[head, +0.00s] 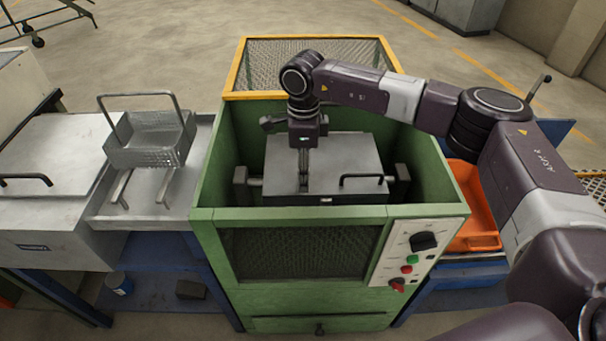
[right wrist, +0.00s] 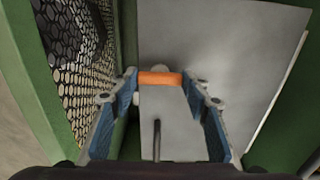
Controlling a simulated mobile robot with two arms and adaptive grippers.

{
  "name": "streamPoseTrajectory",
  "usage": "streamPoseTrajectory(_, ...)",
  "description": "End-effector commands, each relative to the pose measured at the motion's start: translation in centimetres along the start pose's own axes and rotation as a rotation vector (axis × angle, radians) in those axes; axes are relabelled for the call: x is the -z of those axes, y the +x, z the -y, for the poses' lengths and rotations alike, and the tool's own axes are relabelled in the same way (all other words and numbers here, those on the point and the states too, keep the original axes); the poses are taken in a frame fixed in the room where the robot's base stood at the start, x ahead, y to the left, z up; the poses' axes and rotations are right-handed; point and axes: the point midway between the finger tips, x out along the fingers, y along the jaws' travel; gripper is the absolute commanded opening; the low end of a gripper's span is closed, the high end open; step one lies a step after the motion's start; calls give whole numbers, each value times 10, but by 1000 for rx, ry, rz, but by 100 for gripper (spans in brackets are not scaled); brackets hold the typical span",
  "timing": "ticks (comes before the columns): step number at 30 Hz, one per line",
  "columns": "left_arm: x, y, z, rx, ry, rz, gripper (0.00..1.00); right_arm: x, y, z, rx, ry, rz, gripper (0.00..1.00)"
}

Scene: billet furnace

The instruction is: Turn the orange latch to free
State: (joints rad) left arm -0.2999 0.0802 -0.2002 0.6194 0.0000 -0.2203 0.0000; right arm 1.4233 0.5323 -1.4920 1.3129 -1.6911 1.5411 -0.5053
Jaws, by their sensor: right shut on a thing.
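The orange latch (right wrist: 160,79) shows as a short orange bar in the right wrist view, between the fingertips of my right gripper (right wrist: 159,82). The fingertips close on its two ends. In the head view my right gripper (head: 304,180) points down at the left part of the grey lid (head: 343,157) inside the green furnace housing (head: 330,218). The gripper and wrist hide the latch there. My left gripper is in neither view.
The lid has a black handle (head: 363,178) to the right of my gripper. The housing's green walls and mesh panel (right wrist: 77,65) stand close around. A wire basket (head: 150,137) stands on the left bench, and an orange tray (head: 473,205) lies to the right.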

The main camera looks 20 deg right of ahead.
Motion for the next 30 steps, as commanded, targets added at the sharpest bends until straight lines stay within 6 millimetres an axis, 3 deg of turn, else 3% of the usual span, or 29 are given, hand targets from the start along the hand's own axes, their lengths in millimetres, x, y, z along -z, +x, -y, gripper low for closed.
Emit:
streamPoseTrajectory(16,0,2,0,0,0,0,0,1,-1,1,3,-24,-2,19)
streamPoseTrajectory(17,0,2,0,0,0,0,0,1,-1,1,3,-24,-2,45)
streamPoseTrajectory(21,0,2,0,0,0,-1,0,1,-1,1,2,-24,-2,61)
streamPoseTrajectory(30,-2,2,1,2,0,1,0,0,-2,0,1,-23,0,61)
